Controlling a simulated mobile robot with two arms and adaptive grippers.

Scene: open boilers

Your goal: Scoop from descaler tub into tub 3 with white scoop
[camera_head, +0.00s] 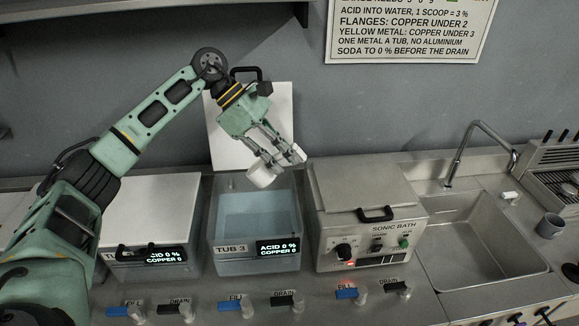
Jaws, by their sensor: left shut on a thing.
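My left gripper (285,158) is shut on the white scoop (262,175). It holds the scoop above the back part of tub 3 (228,254). Tub 3 is open, with its white lid (225,142) raised against the wall behind it, and clear bluish liquid (250,215) shows inside. Its display (277,248) reads ACID 0 % and COPPER 0. The scoop looks tilted, and I cannot tell what is in it. The descaler tub cannot be made out in this view. My right gripper is not in view.
A closed tub (155,205) stands left of tub 3, partly behind my left arm. The sonic bath (365,190) stands right of it, closed. Blue and black fill and drain levers line the front. A sink (490,245) with a tap (465,150) and a grey cup (549,226) are at right.

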